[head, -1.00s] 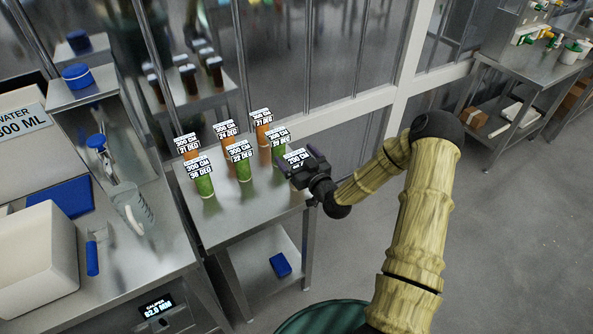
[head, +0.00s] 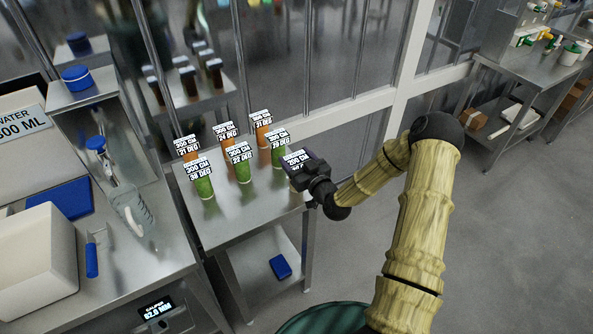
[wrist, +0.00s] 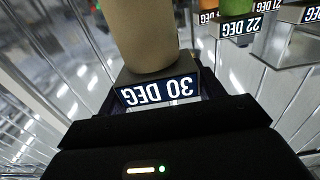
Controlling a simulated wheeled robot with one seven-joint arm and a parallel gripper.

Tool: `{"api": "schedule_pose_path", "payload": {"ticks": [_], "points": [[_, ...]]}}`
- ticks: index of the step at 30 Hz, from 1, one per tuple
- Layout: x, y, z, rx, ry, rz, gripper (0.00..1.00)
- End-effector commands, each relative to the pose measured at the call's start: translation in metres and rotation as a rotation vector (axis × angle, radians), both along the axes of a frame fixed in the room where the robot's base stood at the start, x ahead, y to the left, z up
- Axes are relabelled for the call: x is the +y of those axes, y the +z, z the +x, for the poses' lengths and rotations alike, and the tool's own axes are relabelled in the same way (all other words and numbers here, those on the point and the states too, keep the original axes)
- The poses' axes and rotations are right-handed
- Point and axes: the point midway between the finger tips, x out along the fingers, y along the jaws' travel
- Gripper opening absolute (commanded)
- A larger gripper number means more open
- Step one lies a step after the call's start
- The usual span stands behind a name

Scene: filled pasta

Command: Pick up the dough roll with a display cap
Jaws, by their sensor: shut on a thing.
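A tan dough roll (wrist: 155,35) with a dark display cap (wrist: 157,90) reading "30 DEG" fills the middle of the wrist view, its text upside down. My gripper (head: 303,168) is shut on this roll at its cap, with a black finger on each side. In the head view the cap shows at the right end of the small steel table, and the gripper hides the roll's body. I cannot tell whether its base touches the table. Several other capped rolls stand upright to the left, such as a green one (head: 243,171) marked "22 DEG" and an orange one (head: 263,136).
The steel table (head: 240,222) has bare room in front of the rolls. A glazed partition (head: 330,50) stands close behind it.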

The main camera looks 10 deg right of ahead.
Motion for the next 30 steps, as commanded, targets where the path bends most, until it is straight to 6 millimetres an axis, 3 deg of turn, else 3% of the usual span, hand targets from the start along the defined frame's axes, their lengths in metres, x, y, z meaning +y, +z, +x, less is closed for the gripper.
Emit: {"api": "schedule_pose_path", "payload": {"ticks": [8, 22, 30], "points": [[0.0, 0.011, 0.001, -0.003, 0.0, -0.001, 0.23], [0.0, 0.082, 0.0, -0.005, 0.0, -0.004, 0.23], [0.0, 0.1, 0.0, -0.001, 0.0, -0.001, 0.23]]}}
